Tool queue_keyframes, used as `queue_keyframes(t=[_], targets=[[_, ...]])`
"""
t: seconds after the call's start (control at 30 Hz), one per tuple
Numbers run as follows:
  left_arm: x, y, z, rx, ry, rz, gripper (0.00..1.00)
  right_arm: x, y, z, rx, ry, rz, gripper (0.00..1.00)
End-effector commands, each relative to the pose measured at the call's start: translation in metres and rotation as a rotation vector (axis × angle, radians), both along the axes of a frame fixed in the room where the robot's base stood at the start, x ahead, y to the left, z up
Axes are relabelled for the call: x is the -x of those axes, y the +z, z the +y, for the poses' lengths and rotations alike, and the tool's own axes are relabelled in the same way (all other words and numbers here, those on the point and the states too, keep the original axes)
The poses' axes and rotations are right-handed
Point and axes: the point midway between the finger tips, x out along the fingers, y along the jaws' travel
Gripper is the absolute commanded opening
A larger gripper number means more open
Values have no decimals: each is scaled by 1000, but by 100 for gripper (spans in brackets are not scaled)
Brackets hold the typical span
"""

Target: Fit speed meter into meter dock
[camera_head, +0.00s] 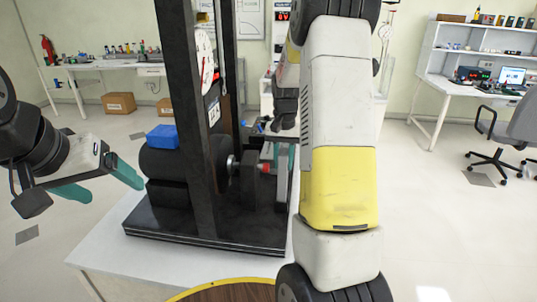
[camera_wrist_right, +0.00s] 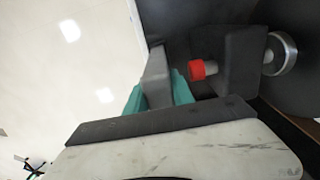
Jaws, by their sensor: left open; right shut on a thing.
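A white round dial with a red mark (camera_head: 204,60), perhaps the speed meter, shows partly behind the front post of the black rig (camera_head: 205,235). I cannot make out the meter dock for certain. My right gripper (camera_head: 280,160) is at the rig's right side, partly hidden by my right arm. Its teal fingers (camera_wrist_right: 160,95) are shut on a grey upright piece (camera_wrist_right: 157,70), which I cannot name for sure. A red-tipped pin (camera_wrist_right: 198,70) is beside it, apart from the fingers. My left gripper (camera_head: 105,190) is open and empty, left of the rig.
The rig stands on a white table (camera_head: 105,250). A blue block (camera_head: 162,137) sits on the rig's left part. A round brown top with a yellow rim (camera_head: 230,291) is at the bottom. Benches and an office chair (camera_head: 512,130) are far behind.

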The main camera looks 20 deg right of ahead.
Motion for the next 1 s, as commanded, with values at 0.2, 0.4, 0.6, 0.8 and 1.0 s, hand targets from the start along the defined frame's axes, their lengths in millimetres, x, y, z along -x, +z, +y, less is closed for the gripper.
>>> queue_keyframes(t=[0.2,0.4,0.6,0.8,1.0], targets=[[0,0,0,0,0,0,80,0,-6,0,0,0,1,0],[0,0,0,0,0,0,80,0,-10,0,0,0,0,31],[0,0,0,0,0,0,80,0,-10,0,0,0,0,54],[0,0,0,0,0,0,80,0,-10,0,0,0,1,54],[0,0,0,0,0,0,80,-1,9,0,1,0,-4,54]])
